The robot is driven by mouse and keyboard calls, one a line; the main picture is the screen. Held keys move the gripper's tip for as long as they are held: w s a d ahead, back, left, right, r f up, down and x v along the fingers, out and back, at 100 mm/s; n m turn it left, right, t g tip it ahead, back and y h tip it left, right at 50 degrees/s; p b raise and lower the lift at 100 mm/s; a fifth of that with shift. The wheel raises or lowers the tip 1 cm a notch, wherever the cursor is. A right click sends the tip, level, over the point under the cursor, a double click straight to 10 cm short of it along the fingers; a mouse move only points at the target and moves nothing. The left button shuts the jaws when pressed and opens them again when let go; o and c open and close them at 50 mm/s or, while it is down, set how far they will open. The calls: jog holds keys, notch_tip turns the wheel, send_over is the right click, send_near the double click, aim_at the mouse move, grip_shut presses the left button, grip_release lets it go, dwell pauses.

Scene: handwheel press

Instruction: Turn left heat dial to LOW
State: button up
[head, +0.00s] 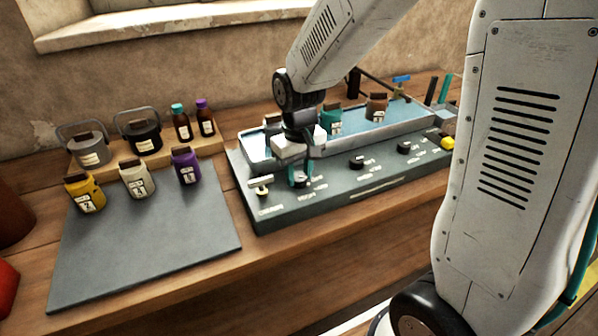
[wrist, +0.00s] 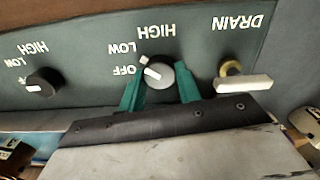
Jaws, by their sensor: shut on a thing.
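The left heat dial (wrist: 161,77) is a round dark knob with a grey-white face, in the middle of the wrist view, where its labels are upside down. OFF, LOW and HIGH are printed around it. A white mark on its face lies on the side toward OFF, and another small white mark sits at its edge near LOW; the exact setting is hard to read. My gripper (wrist: 160,88) has its teal fingers shut on the dial, one on each side. In the head view my gripper (head: 300,180) is down at the panel and mostly hides this dial.
The white-handled DRAIN control (wrist: 243,84) is close beside the dial. Another dial (wrist: 42,82) sits on its other side. The panel (head: 330,196) has a tray behind it holding jars. A grey mat (head: 150,245) and several jars stand at the left.

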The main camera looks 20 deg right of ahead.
aim_at(299, 177)
jog(key=shift+m, duration=0.6)
jog(key=o, duration=1)
jog(key=shift+c, duration=0.2)
notch_tip(299, 177, up, 8)
jog(key=shift+f, duration=0.1)
